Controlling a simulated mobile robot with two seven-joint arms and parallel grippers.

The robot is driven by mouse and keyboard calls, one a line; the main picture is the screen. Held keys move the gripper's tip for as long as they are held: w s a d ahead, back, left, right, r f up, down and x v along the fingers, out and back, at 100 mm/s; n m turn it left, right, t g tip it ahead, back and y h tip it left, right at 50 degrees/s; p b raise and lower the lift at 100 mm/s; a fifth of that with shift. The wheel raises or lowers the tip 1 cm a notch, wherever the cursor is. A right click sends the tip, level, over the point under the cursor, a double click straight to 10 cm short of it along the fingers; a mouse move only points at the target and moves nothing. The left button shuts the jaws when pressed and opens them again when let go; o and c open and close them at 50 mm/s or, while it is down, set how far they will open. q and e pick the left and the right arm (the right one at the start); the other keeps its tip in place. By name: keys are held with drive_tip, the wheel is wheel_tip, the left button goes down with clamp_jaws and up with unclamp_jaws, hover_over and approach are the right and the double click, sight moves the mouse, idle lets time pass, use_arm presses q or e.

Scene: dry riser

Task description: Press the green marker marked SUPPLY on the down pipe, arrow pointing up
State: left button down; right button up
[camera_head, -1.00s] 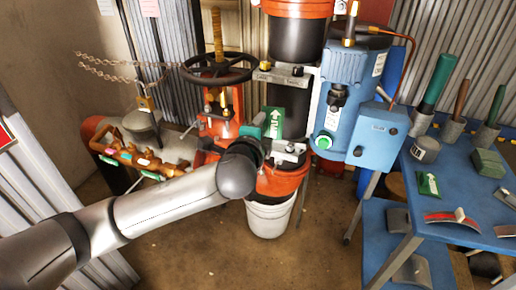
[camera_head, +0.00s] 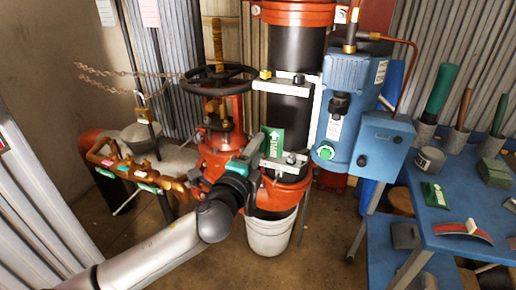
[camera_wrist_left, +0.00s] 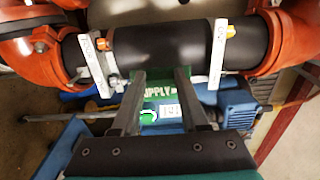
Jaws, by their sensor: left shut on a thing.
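The green SUPPLY marker (camera_head: 273,142), with a white arrow pointing up, is held upright in front of the lower black down pipe (camera_head: 289,112). My left gripper (camera_head: 257,145) is shut on it, coming from the left. In the left wrist view the marker (camera_wrist_left: 160,88) sits between the two fingers (camera_wrist_left: 160,80), with part of its word readable. The black pipe (camera_wrist_left: 165,52) lies just beyond it, between two pale clamps. I cannot tell whether the marker touches the pipe. My right gripper is not in view.
A red valve with a black handwheel (camera_head: 217,80) stands left of the pipe. A blue unit (camera_head: 345,105) with a green button is close on its right. A white bucket (camera_head: 270,235) is below. Another green marker (camera_head: 434,194) lies on the blue bench (camera_head: 465,215).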

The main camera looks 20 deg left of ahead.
use_arm(q)
approach(278, 117)
drive_tip(key=w+b, duration=0.1)
drive_tip(key=w, duration=0.3)
drive_tip(key=shift+w+f, duration=0.1)
drive_tip(key=shift+w, duration=0.3)
drive_tip(key=shift+w+d, duration=0.1)
drive_tip(key=shift+w, duration=0.1)
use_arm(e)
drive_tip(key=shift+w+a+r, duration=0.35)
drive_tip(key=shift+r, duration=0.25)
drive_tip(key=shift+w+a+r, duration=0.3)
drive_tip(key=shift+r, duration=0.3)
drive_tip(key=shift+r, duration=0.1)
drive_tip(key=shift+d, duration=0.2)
use_arm(q)
drive_tip(key=shift+w, duration=0.45)
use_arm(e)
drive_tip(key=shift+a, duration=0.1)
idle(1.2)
